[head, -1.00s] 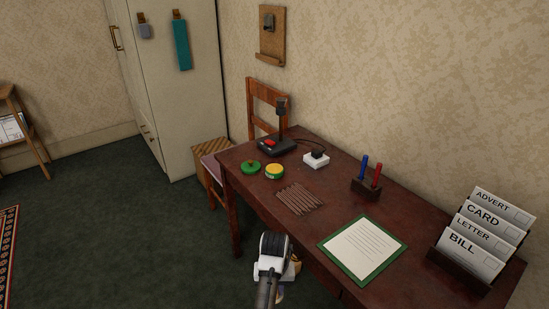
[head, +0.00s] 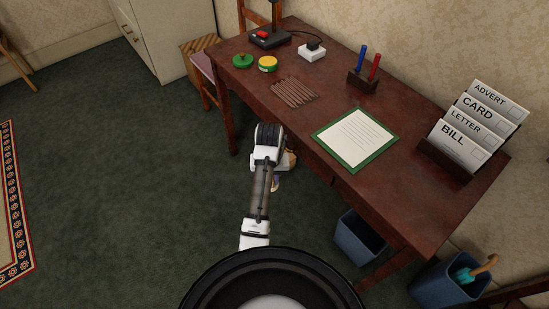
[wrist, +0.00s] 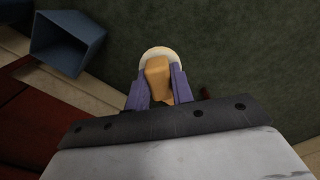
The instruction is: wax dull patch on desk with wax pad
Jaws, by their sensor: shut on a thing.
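The wax pad (wrist: 157,68), with a tan grip and a pale rounded base, is held between the purple fingers of my gripper (wrist: 158,86) in the wrist view. In the head view, my arm hides most of the gripper and pad, low beside the desk's front edge. The dark red-brown desk (head: 404,177) stands along the wall. On its top is a cluster of lighter brown parallel strips (head: 294,91); I cannot tell whether these are the dull patch or separate sticks. The pad is over the floor, apart from the desktop.
On the desk are a green round lid (head: 242,61), a yellow-green tin (head: 267,64), a green-bordered sheet (head: 356,138), a pen holder (head: 362,82) and a letter rack (head: 446,159). Blue bins (head: 360,238) stand below.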

